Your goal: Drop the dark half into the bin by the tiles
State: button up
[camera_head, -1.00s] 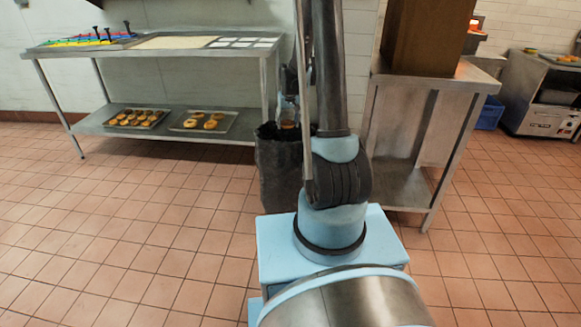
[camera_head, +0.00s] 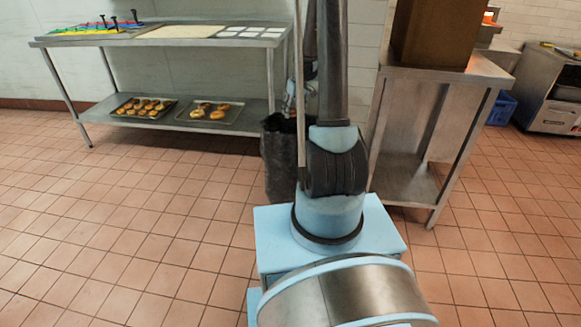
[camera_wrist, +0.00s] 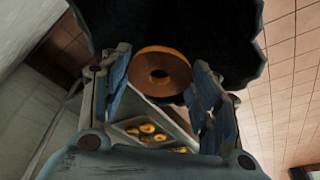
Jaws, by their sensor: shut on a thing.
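In the wrist view, a brown ring-shaped bagel half (camera_wrist: 160,74) is held between the two fingers of my gripper (camera_wrist: 158,82), which is shut on it. Its flat face with the hole is toward the camera. Behind it is the dark, ragged-edged opening of the black-lined bin (camera_wrist: 235,35). In the head view the bin (camera_head: 279,160) stands on the floor at the right end of the steel table, partly behind my arm. My gripper is largely hidden by my arm there. White tiles (camera_head: 252,32) lie on that table's right end.
The steel table (camera_head: 184,42) has coloured items on its left and a lower shelf with two trays of bagels (camera_head: 145,107) (camera_head: 210,113). A steel stand (camera_head: 445,73) with a brown box (camera_head: 432,33) is right of the bin. The floor at left is open.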

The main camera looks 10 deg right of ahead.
aim_at(295, 111)
jog(key=shift+w+d+f+n+g+y, duration=0.1)
jog(key=shift+f+n+g+y, duration=0.35)
jog(key=shift+n, duration=1.2)
jog(key=shift+w+f+n+g+y, duration=0.15)
jog(key=shift+f+n, duration=0.6)
jog(key=shift+n, duration=0.85)
jog(key=shift+d+f+n+g+y, duration=0.1)
jog(key=shift+f+n+g+y, duration=0.35)
jog(key=shift+n, duration=1.2)
jog(key=shift+f+h, duration=0.15)
jog(key=shift+h, duration=0.1)
jog(key=o, duration=0.9)
notch_tip(295, 111, up, 10)
jog(key=shift+f, duration=0.1)
